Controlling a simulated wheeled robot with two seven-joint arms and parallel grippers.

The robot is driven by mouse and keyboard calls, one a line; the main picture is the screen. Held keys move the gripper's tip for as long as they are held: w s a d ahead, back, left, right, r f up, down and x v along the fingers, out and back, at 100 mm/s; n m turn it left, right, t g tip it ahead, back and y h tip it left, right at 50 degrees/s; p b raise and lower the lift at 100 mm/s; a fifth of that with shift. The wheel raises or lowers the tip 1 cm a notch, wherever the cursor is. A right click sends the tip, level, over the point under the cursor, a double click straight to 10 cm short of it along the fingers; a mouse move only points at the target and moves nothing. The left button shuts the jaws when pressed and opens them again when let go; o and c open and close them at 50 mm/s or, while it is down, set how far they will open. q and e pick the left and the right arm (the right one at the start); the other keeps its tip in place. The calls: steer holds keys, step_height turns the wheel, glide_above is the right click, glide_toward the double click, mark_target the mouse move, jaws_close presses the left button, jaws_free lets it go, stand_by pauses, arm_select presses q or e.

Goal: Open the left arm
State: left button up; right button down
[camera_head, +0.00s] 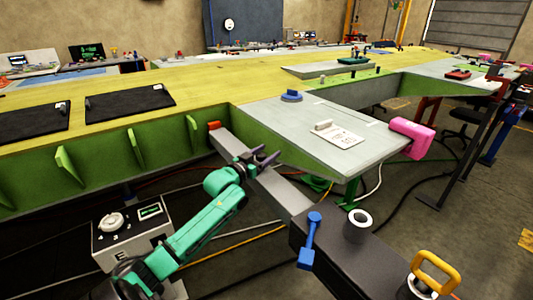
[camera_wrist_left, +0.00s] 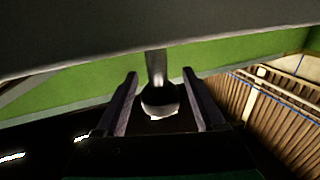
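My left gripper (camera_head: 264,158), on the green arm, is at the grey bar (camera_head: 286,192) that runs from the wing's green side to a dark block. In the left wrist view, its two fingers (camera_wrist_left: 160,75) are spread, one on each side of a dark round knob (camera_wrist_left: 160,98) on a short metal stem. Narrow gaps show between knob and fingers. The stem hangs below a grey surface that fills the top of that view. In the head view the knob is hidden. My right gripper is not in view.
The dark block (camera_head: 345,258) carries a blue lever (camera_head: 309,240), a white ring (camera_head: 357,225) and a yellow handle (camera_head: 436,270). A control box (camera_head: 130,234) stands at left below the wing. A pink clamp (camera_head: 411,138) is on the grey panel's right corner. Cables lie on the floor.

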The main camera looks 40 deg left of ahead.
arm_select(q)
jaws_close()
stand_by(1.2)
